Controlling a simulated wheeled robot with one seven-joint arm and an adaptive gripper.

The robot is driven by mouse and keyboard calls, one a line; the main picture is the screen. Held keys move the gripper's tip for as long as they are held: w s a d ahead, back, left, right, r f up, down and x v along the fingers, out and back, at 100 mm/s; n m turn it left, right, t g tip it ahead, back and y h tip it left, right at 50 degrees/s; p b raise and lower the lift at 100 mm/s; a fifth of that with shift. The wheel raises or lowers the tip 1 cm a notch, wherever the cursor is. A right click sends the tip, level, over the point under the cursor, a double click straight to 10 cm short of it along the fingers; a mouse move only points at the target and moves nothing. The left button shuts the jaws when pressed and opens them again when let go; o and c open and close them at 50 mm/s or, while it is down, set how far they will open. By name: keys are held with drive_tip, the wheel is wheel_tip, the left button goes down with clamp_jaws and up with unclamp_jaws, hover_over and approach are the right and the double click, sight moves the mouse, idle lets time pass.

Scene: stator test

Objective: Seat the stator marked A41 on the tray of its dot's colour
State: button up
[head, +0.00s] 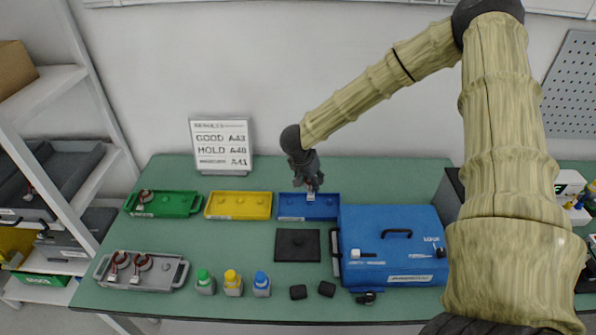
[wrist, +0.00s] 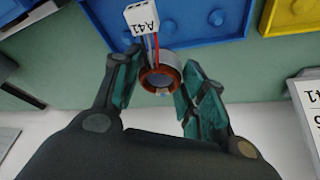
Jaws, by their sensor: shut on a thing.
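My gripper (wrist: 157,82) is shut on a stator (wrist: 160,73), a copper-and-grey ring with red and blue wires. Its white connector tag (wrist: 142,20) reads A41 and hangs over the blue tray (wrist: 210,18). In the head view my gripper (head: 306,178) is at the back edge of the blue tray (head: 290,213), with the tag (head: 311,195) in front of it. I cannot tell whether the stator touches the tray. The yellow tray (head: 238,206) looks empty. The green tray (head: 175,204) holds another stator (head: 145,197).
A results board (head: 222,146) lists GOOD A43, HOLD A48 and a blurred word with A41. A grey tray (head: 165,272) holds two stators. Coloured bottles (head: 233,284), a black pad (head: 298,245) and a blue case (head: 395,262) stand in front. Green bench is clear between the trays.

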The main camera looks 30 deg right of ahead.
sight(308, 188)
drive_tip(key=shift+w+f, duration=0.25)
drive_tip(key=shift+w, duration=0.05)
drive_tip(key=shift+s+a+b, duration=0.1)
drive_tip(key=shift+s+b, duration=0.25)
drive_tip(key=shift+b, duration=0.1)
drive_tip(key=shift+w+f+b, duration=0.2)
drive_tip(key=shift+f+b, duration=0.25)
drive_tip(key=shift+f, duration=0.1)
drive_tip(key=shift+w+f+b, duration=0.15)
drive_tip(key=shift+f+b, duration=0.3)
drive_tip(key=shift+f, duration=0.1)
drive_tip(key=shift+s+f+b, duration=0.3)
drive_tip(key=shift+f+b, duration=0.3)
drive_tip(key=shift+b, duration=0.3)
drive_tip(key=shift+w+f+b, duration=0.1)
drive_tip(key=shift+f+b, duration=0.3)
drive_tip(key=shift+f, duration=0.05)
drive_tip(key=shift+r, duration=0.1)
drive_tip(key=shift+a+p, duration=0.1)
drive_tip(key=shift+p, duration=0.45)
drive_tip(key=shift+f, duration=1.3)
